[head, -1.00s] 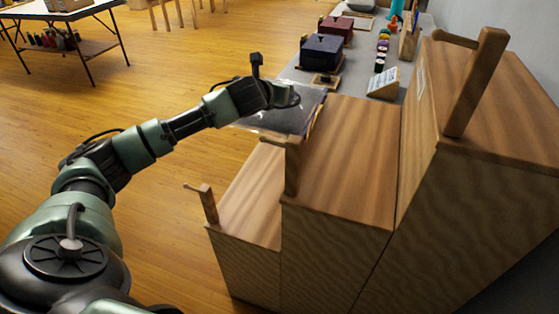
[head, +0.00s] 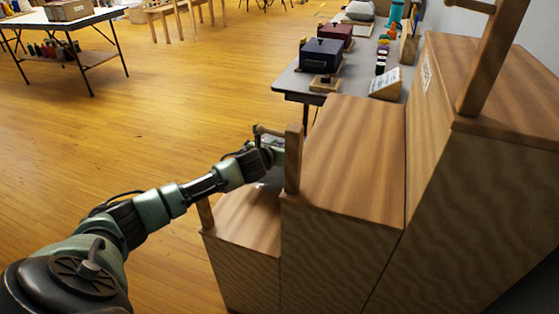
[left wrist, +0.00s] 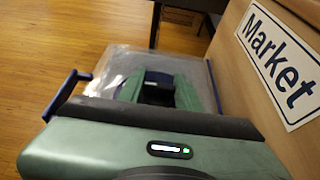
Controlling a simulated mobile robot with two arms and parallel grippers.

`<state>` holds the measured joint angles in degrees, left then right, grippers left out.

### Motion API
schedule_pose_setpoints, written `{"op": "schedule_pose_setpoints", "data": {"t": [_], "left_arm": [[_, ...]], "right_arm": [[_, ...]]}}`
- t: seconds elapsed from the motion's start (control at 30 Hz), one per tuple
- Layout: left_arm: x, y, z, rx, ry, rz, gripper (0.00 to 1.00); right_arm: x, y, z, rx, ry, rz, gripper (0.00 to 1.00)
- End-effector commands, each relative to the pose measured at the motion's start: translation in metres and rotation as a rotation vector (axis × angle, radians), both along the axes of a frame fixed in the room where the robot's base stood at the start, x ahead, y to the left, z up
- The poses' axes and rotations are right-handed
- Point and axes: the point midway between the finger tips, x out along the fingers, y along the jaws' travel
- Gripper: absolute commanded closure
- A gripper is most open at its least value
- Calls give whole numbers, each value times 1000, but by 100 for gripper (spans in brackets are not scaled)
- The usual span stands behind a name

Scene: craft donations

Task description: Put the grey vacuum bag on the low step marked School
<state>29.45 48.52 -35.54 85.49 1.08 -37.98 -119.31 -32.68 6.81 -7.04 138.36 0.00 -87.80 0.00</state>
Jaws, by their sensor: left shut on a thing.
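My left gripper (head: 268,152) is over the far part of the low wooden step (head: 245,218), partly hidden behind a wooden post. It is shut on the grey vacuum bag (head: 271,179), of which only a small piece shows in the head view. In the left wrist view the bag (left wrist: 112,66) is glossy, with a dark blue edge, and spreads beyond the green fingers (left wrist: 165,90). I cannot tell whether the bag touches the step. No School marking is readable. My right gripper is not in view.
Middle (head: 350,150) and tall (head: 500,80) wooden steps rise to the right. A post (head: 293,160) stands at the middle step's edge. A sign reading Market (left wrist: 280,62) is on the wood beside the gripper. A grey table (head: 292,82) with boxes stands behind.

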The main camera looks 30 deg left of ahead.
Motion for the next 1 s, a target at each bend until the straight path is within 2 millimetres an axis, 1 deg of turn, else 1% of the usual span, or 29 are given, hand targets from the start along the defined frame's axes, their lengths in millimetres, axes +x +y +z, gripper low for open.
{"op": "schedule_pose_setpoints", "data": {"t": [0.03, 0.17, 0.23, 0.3, 0.4, 0.6, 0.63, 0.67, 0.7, 1.0], "left_arm": [[0, 0, -5, 0, -2, 0, 100], [0, 0, -10, 0, -2, -1, 100], [0, 0, -17, 0, -1, -1, 100], [0, 0, -29, -2, 0, 1, 100], [0, -1, -41, -1, -1, -1, 100], [0, 0, -42, 0, -2, 0, 100], [0, 0, -43, 0, 0, 0, 63], [0, 0, -43, 0, 0, 0, 55], [0, 0, -43, 0, 0, 0, 44], [0, 0, -42, 1, 0, 0, 44]], "right_arm": [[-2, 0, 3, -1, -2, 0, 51], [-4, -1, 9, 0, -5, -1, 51], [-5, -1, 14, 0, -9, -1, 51], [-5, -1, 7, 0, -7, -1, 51], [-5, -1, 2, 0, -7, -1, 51], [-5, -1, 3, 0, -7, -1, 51], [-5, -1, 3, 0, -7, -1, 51], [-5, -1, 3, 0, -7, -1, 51], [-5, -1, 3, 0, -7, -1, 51], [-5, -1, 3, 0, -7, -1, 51]]}}
